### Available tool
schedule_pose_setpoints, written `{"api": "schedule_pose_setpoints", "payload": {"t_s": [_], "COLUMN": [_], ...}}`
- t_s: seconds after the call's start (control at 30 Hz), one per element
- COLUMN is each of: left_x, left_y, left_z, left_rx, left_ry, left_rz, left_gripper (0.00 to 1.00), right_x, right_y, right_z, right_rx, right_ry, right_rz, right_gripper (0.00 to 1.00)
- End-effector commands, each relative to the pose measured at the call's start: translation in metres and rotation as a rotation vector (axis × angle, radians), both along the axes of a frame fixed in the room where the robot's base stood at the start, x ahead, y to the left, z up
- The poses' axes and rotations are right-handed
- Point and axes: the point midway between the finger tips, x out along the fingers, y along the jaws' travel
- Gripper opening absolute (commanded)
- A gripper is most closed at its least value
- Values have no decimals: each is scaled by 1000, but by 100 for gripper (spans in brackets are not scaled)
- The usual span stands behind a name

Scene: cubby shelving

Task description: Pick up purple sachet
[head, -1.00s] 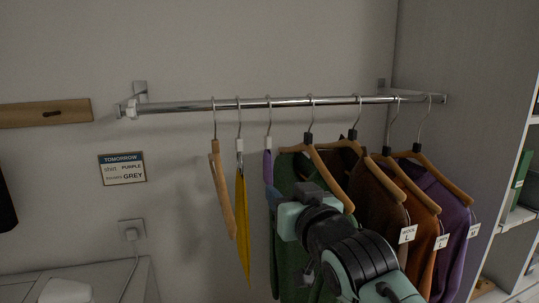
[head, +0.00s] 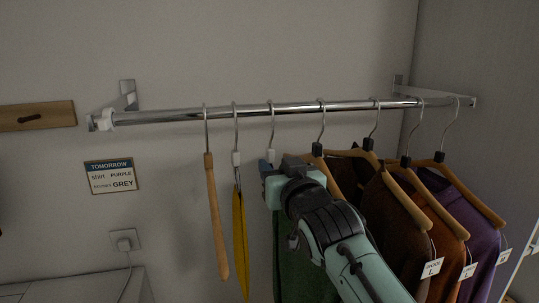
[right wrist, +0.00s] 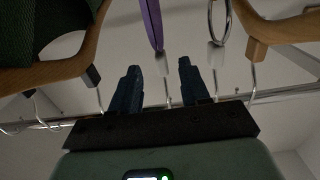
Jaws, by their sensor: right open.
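The purple sachet is a thin purple strip (right wrist: 152,22) at the top of the right wrist view, hanging from a hook with a white clip. In the head view its hook (head: 271,125) shows on the rail, but the sachet is hidden behind my right gripper (head: 266,170). My right gripper (right wrist: 158,78) is open and empty. In the wrist view the purple strip lines up with the gap between the two dark blue fingers, beyond their tips; I cannot tell the exact distance. My left gripper is not in view.
A metal rail (head: 170,115) carries a wooden hanger (head: 217,220), a yellow item (head: 240,245), a green garment (head: 287,245) and brown, orange and purple garments (head: 485,245). A sign (head: 110,176) is on the wall. Neighbouring hangers are close on both sides.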

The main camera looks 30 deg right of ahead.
Motion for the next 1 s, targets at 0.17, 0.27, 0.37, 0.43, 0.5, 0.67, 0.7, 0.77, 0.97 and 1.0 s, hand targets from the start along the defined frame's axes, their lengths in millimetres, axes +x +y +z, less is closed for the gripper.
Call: {"api": "schedule_pose_setpoints", "payload": {"t_s": [0.17, 0.27, 0.37, 0.43, 0.5, 0.67, 0.7, 0.77, 0.97, 1.0], "left_x": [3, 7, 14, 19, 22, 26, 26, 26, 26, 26], "left_y": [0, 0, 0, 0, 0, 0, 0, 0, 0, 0], "left_z": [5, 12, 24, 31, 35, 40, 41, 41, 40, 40], "left_rx": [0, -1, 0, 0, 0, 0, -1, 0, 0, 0], "left_ry": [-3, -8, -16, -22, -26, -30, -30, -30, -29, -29], "left_rz": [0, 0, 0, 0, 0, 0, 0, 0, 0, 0], "left_gripper": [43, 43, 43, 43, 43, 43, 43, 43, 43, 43], "right_x": [9, 18, 31, 39, 46, 56, 57, 58, 58, 58], "right_y": [-3, -5, -8, -10, -11, -12, -13, -13, -12, -12], "right_z": [1, 4, 9, 12, 10, 9, 8, 8, 7, 7], "right_rx": [0, 0, -1, 1, 1, 0, 0, 0, 0, 0], "right_ry": [0, 0, -1, -2, 0, -2, -1, -1, 0, 0], "right_rz": [0, -2, -4, -4, -3, -1, -1, 0, 1, 1], "right_gripper": [46, 46, 46, 46, 46, 46, 46, 46, 42, 29]}}
